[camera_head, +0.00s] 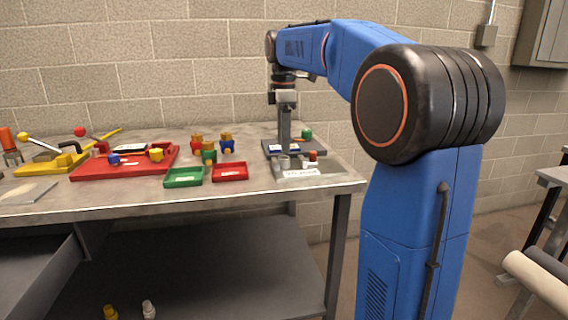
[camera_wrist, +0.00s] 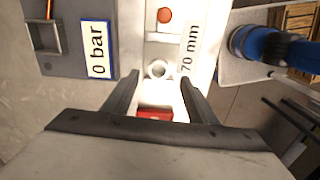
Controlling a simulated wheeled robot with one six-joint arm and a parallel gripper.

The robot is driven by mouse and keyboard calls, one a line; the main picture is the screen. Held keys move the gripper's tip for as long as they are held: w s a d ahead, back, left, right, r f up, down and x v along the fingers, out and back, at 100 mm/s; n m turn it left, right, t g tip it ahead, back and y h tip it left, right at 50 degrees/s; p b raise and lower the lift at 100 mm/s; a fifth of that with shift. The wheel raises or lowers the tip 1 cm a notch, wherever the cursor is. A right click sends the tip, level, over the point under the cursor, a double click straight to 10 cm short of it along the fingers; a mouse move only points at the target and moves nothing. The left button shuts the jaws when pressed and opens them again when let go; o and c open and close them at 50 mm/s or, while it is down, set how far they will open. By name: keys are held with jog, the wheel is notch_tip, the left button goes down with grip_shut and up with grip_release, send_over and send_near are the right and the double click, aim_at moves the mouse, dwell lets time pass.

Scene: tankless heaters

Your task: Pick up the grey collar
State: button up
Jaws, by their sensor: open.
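The grey collar (camera_wrist: 158,69) shows in the wrist view as a small pale ring seen from above, on a light plate beside a "70 mm" label (camera_wrist: 190,48). In the head view a small grey cylinder (camera_head: 284,163) at the front of the bench fixture appears to be this collar. My gripper (camera_wrist: 159,80) is open and empty. In the wrist view its two dark fingers lie either side of the collar's line, with the ring just beyond the tips. The height gap is hard to judge. In the head view my gripper (camera_head: 286,98) hangs above the fixture.
An orange-red knob (camera_wrist: 165,15) is past the collar. Red (camera_head: 229,172) and green (camera_head: 184,177) trays lie left of it. The bench edge is near.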

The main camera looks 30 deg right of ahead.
aim_at(284, 157)
jog(key=shift+d+f, duration=0.1)
jog(key=shift+f, duration=2.3)
jog(key=shift+w, duration=0.1)
jog(key=c, duration=1.3)
jog(key=shift+o, duration=0.2)
jog(key=shift+r, duration=0.1)
notch_tip(284, 157, up, 10)
